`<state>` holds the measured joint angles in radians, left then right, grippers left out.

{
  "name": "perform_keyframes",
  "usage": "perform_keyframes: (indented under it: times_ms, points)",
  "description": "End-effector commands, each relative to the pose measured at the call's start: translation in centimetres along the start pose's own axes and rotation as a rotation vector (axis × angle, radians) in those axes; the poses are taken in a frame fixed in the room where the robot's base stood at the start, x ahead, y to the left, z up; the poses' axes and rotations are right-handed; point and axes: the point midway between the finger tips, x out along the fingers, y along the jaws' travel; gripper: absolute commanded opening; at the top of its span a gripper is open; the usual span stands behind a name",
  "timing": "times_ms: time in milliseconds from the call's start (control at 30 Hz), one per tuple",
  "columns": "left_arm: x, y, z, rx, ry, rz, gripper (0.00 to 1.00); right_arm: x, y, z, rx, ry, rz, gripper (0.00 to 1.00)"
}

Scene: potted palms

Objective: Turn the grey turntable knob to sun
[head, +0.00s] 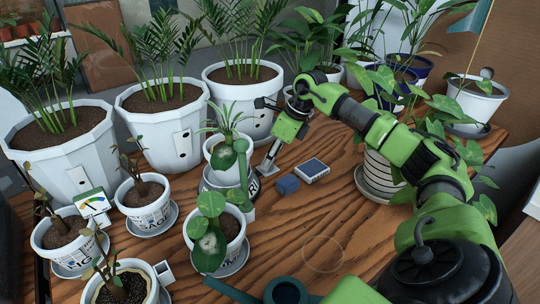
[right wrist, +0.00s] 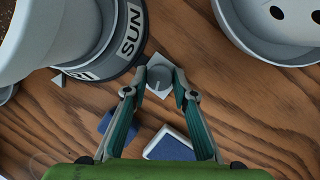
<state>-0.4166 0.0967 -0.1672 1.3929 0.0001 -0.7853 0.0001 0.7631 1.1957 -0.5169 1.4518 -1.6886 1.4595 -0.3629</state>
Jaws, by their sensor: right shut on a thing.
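The grey knob (right wrist: 158,76) sits on a small pale square plate beside the turntable. My right gripper (right wrist: 160,82) is shut on the knob, one fingertip on each side; it shows in the head view (head: 264,168). The turntable carries a white pot (head: 222,154) with a leafy plant. In the head view the knob is hard to make out. My left gripper is not in view.
A blue block (head: 287,185) and a blue-topped panel (head: 312,170) lie close to my right gripper. White potted plants crowd the left and back. A striped pot (head: 378,176) stands right, under my arm.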

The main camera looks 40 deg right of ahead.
Motion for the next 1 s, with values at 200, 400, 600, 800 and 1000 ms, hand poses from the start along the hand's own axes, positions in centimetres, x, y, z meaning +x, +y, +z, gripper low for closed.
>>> perform_keyframes:
  times_ms: [200, 400, 600, 800, 1000]
  points:
    - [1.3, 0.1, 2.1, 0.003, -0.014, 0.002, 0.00, -0.1, 0.2, 0.0, 0.172, -0.007, -0.073, 0.04]
    - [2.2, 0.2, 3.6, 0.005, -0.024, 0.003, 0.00, 0.0, 0.3, 0.0, 0.301, -0.015, -0.126, 0.04]
    - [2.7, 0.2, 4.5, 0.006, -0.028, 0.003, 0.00, 0.0, 0.4, 0.1, 0.389, -0.021, -0.160, 0.04]
    - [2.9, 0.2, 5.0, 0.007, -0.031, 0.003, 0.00, 0.0, 0.4, 0.0, 0.433, -0.024, -0.178, 0.04]
    - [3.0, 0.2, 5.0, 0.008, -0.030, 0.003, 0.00, 0.0, 0.4, 0.0, 0.444, -0.024, -0.183, 0.04]
